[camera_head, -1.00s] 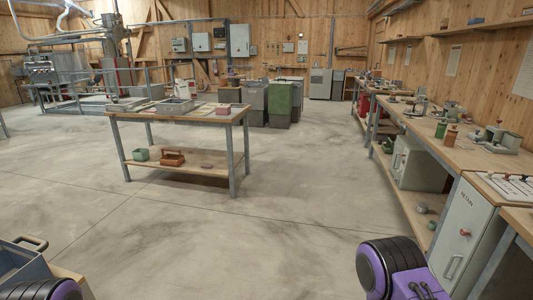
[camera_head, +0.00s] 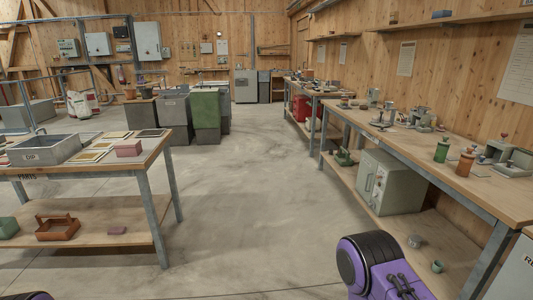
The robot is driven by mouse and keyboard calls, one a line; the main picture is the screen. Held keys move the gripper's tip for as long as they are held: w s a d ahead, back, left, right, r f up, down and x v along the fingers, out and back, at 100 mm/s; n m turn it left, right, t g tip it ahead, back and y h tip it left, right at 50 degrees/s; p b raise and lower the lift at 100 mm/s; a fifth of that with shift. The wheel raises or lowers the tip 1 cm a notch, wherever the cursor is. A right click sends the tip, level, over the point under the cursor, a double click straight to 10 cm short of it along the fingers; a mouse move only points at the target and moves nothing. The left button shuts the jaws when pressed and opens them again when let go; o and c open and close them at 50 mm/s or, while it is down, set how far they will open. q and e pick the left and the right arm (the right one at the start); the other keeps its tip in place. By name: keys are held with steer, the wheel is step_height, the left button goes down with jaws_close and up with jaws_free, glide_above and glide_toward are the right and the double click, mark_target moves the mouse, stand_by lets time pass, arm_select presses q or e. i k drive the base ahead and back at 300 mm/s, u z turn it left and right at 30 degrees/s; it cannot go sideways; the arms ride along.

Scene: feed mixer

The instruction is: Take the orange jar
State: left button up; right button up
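An orange-brown jar (camera_head: 465,162) with a dark top stands upright on the long wooden workbench (camera_head: 400,146) on the right. A green jar (camera_head: 441,150) stands just left of it. Purple and black parts of my own arms show at the bottom edge, one at the lower right and a sliver at the lower left. Neither of my grippers is in view. Nothing of mine touches the orange jar.
A parts table (camera_head: 160,150) with a grey bin (camera_head: 45,149) stands at the left. Under the workbench are a grey-green cabinet (camera_head: 397,181) and small items on the lower shelf. A green bin (camera_head: 206,108) stands farther back. The concrete floor (camera_head: 245,190) between the tables is clear.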

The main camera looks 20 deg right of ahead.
mark_target(465, 164)
steer(key=z, duration=0.8)
steer(key=i, duration=1.25)
steer(key=z, duration=1.1)
